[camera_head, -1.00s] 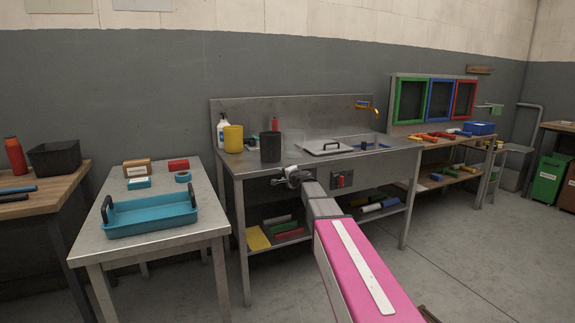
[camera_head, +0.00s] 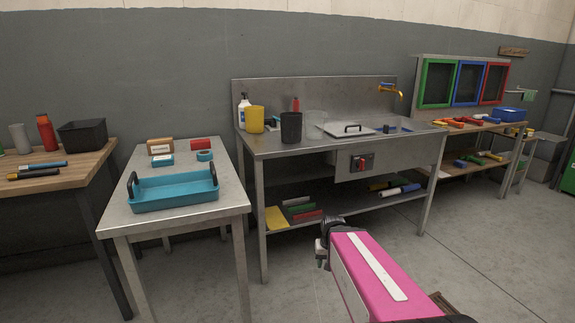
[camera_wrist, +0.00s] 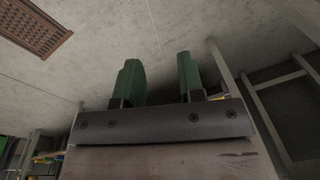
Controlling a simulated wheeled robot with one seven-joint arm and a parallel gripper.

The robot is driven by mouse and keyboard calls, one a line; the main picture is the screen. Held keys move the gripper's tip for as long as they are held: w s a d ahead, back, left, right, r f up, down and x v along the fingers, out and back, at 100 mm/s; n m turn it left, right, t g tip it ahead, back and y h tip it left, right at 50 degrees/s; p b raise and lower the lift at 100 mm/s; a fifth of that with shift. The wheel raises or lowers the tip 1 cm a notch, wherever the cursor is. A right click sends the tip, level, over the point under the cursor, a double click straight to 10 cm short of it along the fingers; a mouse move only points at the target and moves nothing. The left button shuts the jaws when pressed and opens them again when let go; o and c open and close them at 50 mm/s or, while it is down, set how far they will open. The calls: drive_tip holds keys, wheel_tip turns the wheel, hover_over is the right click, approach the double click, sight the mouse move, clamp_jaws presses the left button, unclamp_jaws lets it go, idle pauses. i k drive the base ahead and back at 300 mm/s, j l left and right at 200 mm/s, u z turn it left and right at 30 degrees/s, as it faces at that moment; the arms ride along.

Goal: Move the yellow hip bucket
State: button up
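The yellow bucket (camera_head: 254,119) stands upright on the left part of the steel sink bench (camera_head: 270,147), beside a dark grey cup (camera_head: 291,127). My gripper (camera_head: 321,257) is low in front of the bench, below its top and well apart from the bucket. In the wrist view my gripper's two green fingers (camera_wrist: 160,80) are spread with nothing between them. The bucket is not visible in the wrist view.
A white bottle (camera_head: 243,110) stands just behind the bucket. A lidded sink (camera_head: 345,130) and yellow tap (camera_head: 391,89) are to the right. A steel table (camera_head: 180,220) with a blue tray (camera_head: 172,193) stands left. The floor before the bench is open.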

sight(254, 116)
drive_tip(key=i+l+u, duration=0.1)
drive_tip(key=i+l, duration=0.15)
drive_tip(key=i+l+u, duration=0.1)
drive_tip(key=l, duration=0.25)
drive_tip(key=i+l+u, duration=0.1)
drive_tip(key=l, duration=0.3)
drive_tip(key=i+l+u, duration=0.1)
drive_tip(key=i+l, duration=0.15)
drive_tip(key=l, duration=0.15)
drive_tip(key=i+l+u, duration=0.1)
drive_tip(key=l, duration=0.3)
